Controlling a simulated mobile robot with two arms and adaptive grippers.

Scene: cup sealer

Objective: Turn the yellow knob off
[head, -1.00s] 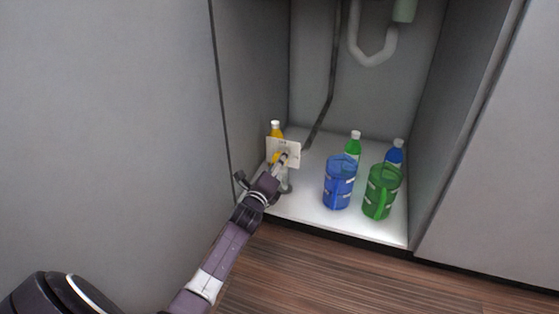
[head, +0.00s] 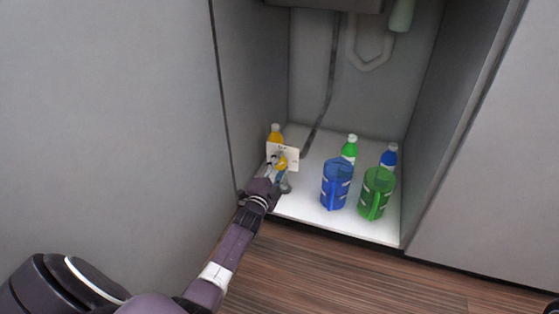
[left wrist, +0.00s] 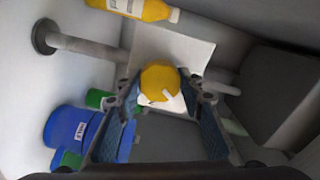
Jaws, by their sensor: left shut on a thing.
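The round yellow knob (head: 281,163) sits in front of a white plate (head: 291,152) at the left of the open cabinet. In the left wrist view the knob (left wrist: 158,80) has a small white mark and the plate (left wrist: 185,48) is behind it on a grey pipe. My left gripper (head: 277,167) reaches in from the lower left and is at the knob. In the left wrist view its two blue-padded fingers (left wrist: 162,102) stand on either side of the knob, shut on it. The gripper partly hides the knob in the head view. My right gripper is not in view.
A yellow bottle (head: 275,133) stands behind the plate. The left cabinet wall is close beside my arm.

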